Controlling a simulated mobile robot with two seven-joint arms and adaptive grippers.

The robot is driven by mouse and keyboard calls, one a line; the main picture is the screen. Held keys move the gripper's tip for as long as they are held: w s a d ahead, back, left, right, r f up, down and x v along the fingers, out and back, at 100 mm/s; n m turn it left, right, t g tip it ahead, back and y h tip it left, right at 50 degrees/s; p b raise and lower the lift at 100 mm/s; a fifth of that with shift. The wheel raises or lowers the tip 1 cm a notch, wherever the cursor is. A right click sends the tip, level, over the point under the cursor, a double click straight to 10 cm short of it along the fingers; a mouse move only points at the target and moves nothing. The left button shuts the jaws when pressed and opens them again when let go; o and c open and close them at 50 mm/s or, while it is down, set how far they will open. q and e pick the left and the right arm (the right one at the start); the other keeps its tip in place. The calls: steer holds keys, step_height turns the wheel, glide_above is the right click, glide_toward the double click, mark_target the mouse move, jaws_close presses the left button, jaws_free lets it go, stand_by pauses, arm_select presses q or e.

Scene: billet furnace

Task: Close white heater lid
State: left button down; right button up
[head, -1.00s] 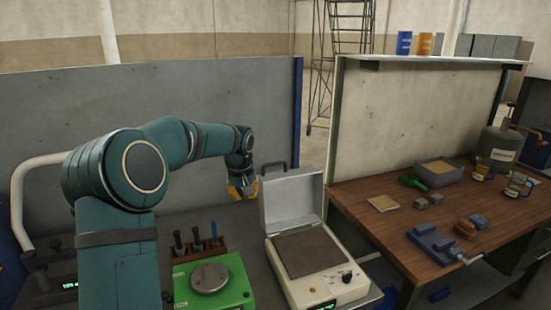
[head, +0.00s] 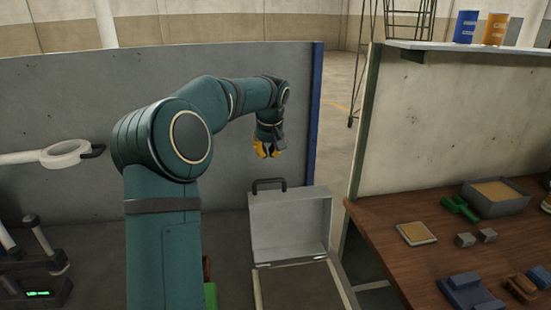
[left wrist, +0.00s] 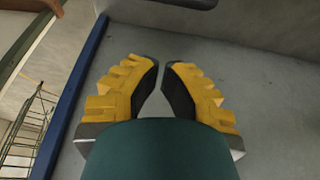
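The white heater's lid (head: 290,226) stands open in the head view, raised at the back of the heater's box. A dark handle (head: 269,184) sits on its upper edge. The heater's dark flat plate (head: 298,287) shows below it, cut off by the bottom edge of the picture. My left gripper (head: 267,151) is above and behind the lid's handle, apart from it. In the left wrist view its yellow fingers (left wrist: 161,68) have a narrow gap between the tips and hold nothing. My right gripper is in neither view.
A grey partition (head: 60,110) with a blue end post (head: 317,110) stands behind my left arm. At right, a wooden bench (head: 400,210) holds a sand tray (head: 497,203), a green scoop (head: 460,207) and small blocks. A green device (head: 211,295) is mostly hidden by my arm.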

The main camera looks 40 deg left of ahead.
arm_select(q)
step_height(320, 180, down, 7)
steer(key=shift+s+d+f, duration=0.15)
steer(key=shift+s+d, duration=0.15)
stand_by(0.4)
stand_by(0.3)
